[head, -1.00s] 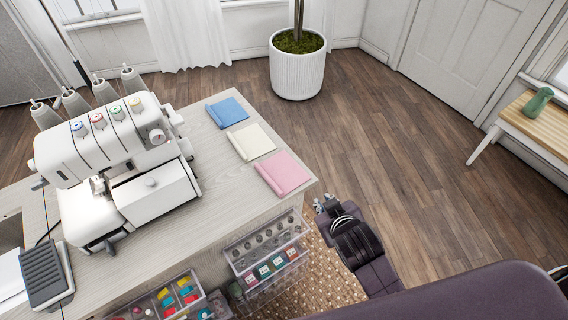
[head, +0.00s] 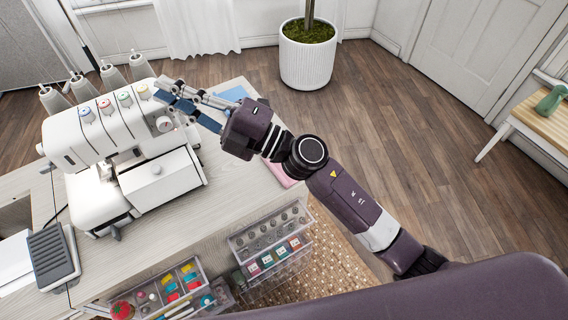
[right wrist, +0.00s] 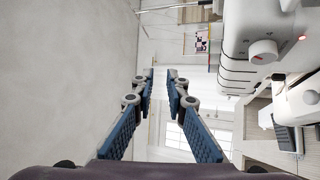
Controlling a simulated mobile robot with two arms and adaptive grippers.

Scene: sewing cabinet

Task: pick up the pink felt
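The pink felt (head: 285,175) lies on the table near its right edge in the head view. My right arm covers most of it, and only a strip shows below the wrist. My right gripper (head: 163,91) is open and empty. It reaches left over the table, with its fingertips beside the sewing machine's upper right side, well past the pink felt. The right wrist view shows its two blue-padded fingers (right wrist: 161,76) apart with nothing between them. The pink felt does not show there. My left gripper is not in view.
The white sewing machine (head: 120,150) stands close to my right fingertips and also shows in the right wrist view (right wrist: 262,50). A blue felt (head: 233,93) lies partly behind my gripper. Clear boxes (head: 270,240) of bobbins and thread sit at the table's front edge.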

